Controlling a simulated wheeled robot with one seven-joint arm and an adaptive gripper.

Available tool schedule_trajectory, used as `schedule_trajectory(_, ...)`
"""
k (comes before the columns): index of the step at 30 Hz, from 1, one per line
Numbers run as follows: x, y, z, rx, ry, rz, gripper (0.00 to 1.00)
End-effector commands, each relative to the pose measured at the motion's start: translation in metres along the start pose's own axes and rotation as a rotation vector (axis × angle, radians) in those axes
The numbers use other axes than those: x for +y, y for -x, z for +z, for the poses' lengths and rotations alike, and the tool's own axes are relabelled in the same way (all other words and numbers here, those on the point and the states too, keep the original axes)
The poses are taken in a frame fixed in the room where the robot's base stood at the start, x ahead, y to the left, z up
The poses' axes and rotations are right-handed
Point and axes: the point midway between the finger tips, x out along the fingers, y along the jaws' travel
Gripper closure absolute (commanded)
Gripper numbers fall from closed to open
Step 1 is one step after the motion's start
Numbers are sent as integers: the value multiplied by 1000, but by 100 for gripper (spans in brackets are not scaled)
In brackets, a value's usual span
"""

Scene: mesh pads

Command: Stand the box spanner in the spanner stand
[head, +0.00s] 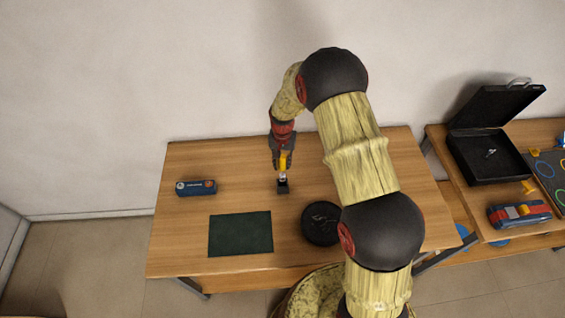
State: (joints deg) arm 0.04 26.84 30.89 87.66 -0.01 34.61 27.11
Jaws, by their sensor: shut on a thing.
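The box spanner (282,173), with a yellow upper part and a pale metal lower part, is upright under my gripper. My gripper (282,158) points down over the wooden table and is shut on the spanner's yellow upper part. The spanner stand (283,188) is a small black block on the table, directly below the spanner. The spanner's lower end meets the stand in the picture. I cannot tell whether it is inside the stand or just above it.
On the table (175,245) are a dark blue case (196,188) at left, a dark green mat (241,234) in front and a round black dish (321,224), partly behind my arm. A second table at right bears an open black case (490,157) and a blue pouch (519,213).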

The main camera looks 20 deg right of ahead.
Motion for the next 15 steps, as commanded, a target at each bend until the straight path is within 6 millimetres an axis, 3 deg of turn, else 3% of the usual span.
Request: schedule_trajectory(15,0,-30,0,0,0,0,100)
